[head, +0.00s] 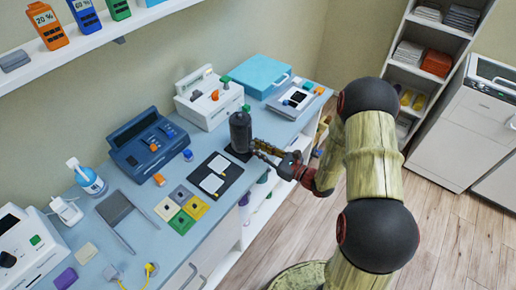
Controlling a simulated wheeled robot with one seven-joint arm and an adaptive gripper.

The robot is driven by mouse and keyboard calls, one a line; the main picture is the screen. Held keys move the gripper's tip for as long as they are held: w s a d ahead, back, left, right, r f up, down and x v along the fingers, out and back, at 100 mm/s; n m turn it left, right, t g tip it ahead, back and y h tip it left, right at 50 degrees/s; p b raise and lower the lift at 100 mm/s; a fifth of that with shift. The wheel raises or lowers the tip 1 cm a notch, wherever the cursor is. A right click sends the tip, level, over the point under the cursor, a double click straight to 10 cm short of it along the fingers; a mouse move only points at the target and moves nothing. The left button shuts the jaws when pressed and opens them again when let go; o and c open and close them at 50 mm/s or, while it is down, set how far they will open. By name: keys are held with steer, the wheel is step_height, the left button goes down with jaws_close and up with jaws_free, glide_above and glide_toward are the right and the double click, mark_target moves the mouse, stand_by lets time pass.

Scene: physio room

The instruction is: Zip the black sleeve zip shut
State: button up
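A dark upright cylinder (240,132), which looks like the black sleeve, stands near the front edge of the blue-grey counter. A small green piece shows at its top. Its zip is too small to make out. My gripper (259,150) reaches in from the right, with its fingertips close to the lower right side of the cylinder. I cannot tell whether they touch it or hold a zip pull, nor whether the fingers are open or shut.
Left of the cylinder lies a black mat (227,187) with white pads. A dark blue device (147,142) and a white device (209,97) stand behind. A blue case (257,75) and a grey device (292,100) are to the right. A wall shelf (75,48) overhangs the upper left.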

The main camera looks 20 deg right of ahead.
jaws_close()
stand_by(0.5)
steer(key=shift+f+b, duration=0.3)
steer(key=shift+f, duration=0.5)
steer(key=shift+o, duration=0.2)
jaws_free()
steer(key=shift+f, duration=0.1)
steer(key=o, duration=0.4)
steer(key=shift+c, duration=0.2)
